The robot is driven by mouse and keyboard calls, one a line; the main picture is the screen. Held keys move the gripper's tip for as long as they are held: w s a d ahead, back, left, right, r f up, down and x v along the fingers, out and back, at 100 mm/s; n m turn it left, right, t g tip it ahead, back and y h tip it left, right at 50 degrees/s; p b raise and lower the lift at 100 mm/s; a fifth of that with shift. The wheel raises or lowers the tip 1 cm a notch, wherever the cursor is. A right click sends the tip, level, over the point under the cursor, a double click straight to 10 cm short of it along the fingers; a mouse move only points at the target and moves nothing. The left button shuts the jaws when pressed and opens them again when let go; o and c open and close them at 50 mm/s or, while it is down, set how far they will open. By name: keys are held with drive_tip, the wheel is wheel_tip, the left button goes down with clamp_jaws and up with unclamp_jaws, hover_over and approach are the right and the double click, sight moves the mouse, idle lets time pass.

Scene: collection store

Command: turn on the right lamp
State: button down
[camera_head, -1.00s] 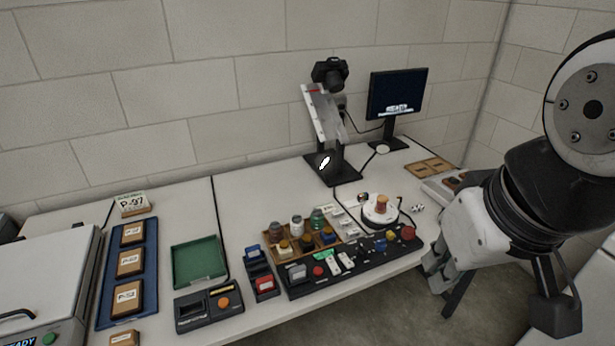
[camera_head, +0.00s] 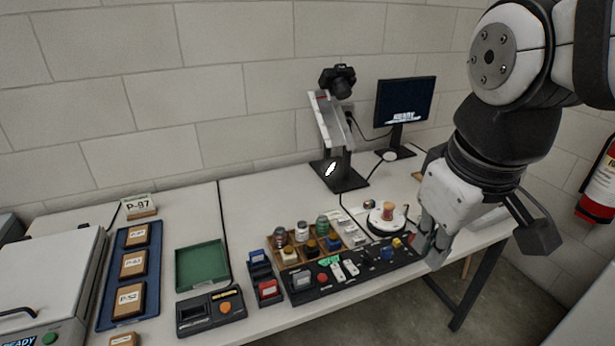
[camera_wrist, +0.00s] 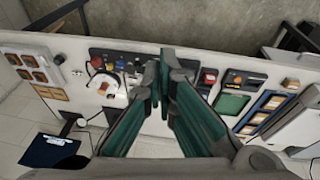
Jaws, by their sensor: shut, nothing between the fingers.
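A black control panel (camera_head: 308,291) lies along the table's front edge. It carries a red button (camera_head: 322,278), two white rocker switches (camera_head: 337,272), blue knobs (camera_head: 387,252) and a yellow button (camera_head: 397,243). I cannot tell which control belongs to the right lamp, or whether a lamp is lit. My gripper (camera_head: 432,252) is shut and empty at the panel's right end, partly covering it; contact cannot be told. In the wrist view, the green-grey fingers (camera_wrist: 164,62) point toward the panel (camera_wrist: 125,62), which shows just beyond and left of them.
A white round stand (camera_head: 400,224) with a spool sits behind the panel, near my gripper. A wooden tray of jars (camera_head: 290,258) stands behind its left part. A camera stand (camera_head: 345,180) and monitor (camera_head: 404,100) are farther back. A green tray (camera_head: 201,268) lies left.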

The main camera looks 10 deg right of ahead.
drive_tip(key=w+f+n+g, duration=0.1)
drive_tip(key=w+n, duration=0.3)
drive_tip(key=w, duration=0.3)
drive_tip(key=n+g+b, duration=0.3)
drive_tip(key=n, duration=1)
hover_over(356, 271)
drive_tip(key=w, duration=0.2)
wheel_tip(356, 271, down, 16)
drive_tip(key=shift+w+a+f, duration=0.2)
drive_tip(key=shift+a+f, duration=0.15)
drive_tip(key=shift+f, duration=0.05)
drive_tip(key=f, duration=0.4)
drive_tip(key=s+f, duration=0.1)
drive_tip(key=f, duration=0.4)
drive_tip(key=s+f, duration=0.1)
drive_tip(key=f, duration=0.4)
drive_tip(key=shift+d, duration=0.25)
